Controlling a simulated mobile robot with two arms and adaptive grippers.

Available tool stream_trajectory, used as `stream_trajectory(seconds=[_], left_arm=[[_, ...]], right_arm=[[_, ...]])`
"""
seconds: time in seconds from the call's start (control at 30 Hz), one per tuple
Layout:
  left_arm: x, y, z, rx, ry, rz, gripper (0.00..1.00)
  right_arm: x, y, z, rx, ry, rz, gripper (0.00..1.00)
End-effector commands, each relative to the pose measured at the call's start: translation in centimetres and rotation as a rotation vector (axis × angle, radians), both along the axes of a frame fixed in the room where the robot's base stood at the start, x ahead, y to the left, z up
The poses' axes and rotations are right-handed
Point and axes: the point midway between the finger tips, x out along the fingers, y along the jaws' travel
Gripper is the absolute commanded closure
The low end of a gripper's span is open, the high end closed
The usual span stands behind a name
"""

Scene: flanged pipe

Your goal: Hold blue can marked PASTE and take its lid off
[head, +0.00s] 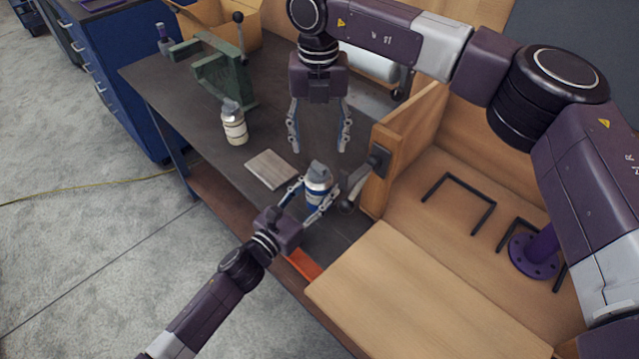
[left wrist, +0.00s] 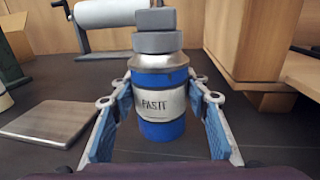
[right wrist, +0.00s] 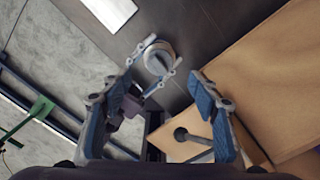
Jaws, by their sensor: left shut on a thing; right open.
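The blue can marked PASTE (head: 317,196) stands upright on the dark bench top, with a pale label band around its middle. Its grey lid with a blocky knob (left wrist: 157,40) is on top. In the left wrist view the can (left wrist: 160,129) is between the fingers, label facing me. My left gripper (head: 314,188) is shut on the can's body from the front. My right gripper (head: 318,142) is open and empty, pointing down, above and behind the can in the head view.
A cream-labelled can (head: 234,124) and a green vise (head: 222,72) stand to the left. A flat grey plate (head: 272,169) lies beside the blue can.

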Motion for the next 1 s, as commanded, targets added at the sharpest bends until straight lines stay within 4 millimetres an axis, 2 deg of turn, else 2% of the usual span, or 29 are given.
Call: stream_trajectory(seconds=[0.13,0.27,1.0], left_arm=[[0.0,0.0,0.1,0.0,-0.002,0.0,1.0],[0.0,0.0,0.1,0.0,-0.002,0.0,1.0],[0.0,0.0,0.1,-0.001,-0.003,0.0,1.0]], right_arm=[[-0.2,-0.1,0.0,-0.001,-0.008,0.099,0.45],[-0.5,-0.1,0.0,-0.008,-0.025,0.31,0.45],[-2.9,-0.6,1.1,-0.174,-0.144,1.877,0.45]])
